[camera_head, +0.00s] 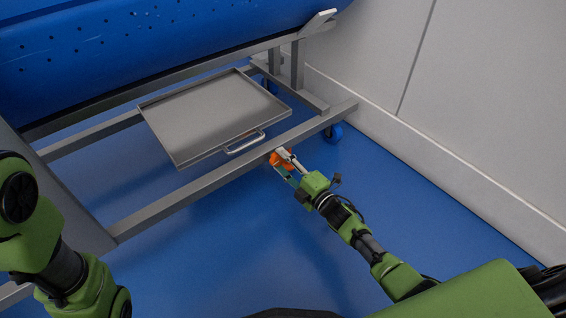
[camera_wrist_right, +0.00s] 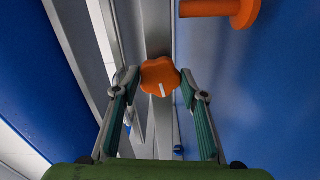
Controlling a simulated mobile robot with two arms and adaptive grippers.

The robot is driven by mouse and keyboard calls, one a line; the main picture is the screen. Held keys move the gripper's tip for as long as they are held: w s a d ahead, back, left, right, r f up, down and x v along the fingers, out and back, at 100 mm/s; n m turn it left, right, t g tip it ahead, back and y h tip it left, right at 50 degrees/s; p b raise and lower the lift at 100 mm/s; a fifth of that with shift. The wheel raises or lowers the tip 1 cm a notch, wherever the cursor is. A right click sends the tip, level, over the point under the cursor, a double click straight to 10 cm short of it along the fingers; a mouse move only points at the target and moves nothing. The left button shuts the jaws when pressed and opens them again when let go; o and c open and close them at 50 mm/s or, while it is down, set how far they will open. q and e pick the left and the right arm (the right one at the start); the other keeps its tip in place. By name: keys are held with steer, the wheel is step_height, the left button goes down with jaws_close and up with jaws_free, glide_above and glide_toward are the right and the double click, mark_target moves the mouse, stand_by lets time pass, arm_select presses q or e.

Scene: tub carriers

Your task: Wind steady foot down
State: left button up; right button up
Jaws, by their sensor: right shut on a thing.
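The steady foot's orange knob (camera_wrist_right: 158,77), lobed with a small white mark, sits between the fingertips of my right gripper (camera_wrist_right: 160,84) in the right wrist view. The fingers touch it from both sides and are shut on it. In the head view the orange part (camera_head: 278,159) shows at the carrier's lower front rail, with my right gripper (camera_head: 286,164) at it. An orange rod with a round disc (camera_wrist_right: 240,10) shows at the top right of the wrist view, apart from the fingers. My left arm shows at the left edge of the head view, but its gripper does not.
The grey carrier frame (camera_head: 210,185) crosses the head view under a blue tub (camera_head: 150,40). A steel tray (camera_head: 215,115) with a handle (camera_head: 245,143) lies behind the front rail. A blue castor (camera_head: 333,132) stands near the pale wall (camera_head: 480,90). Blue floor is clear in front.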

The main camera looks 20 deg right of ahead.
steer(key=shift+a, duration=0.1)
steer(key=o, duration=1.1)
steer(key=v, duration=1.2)
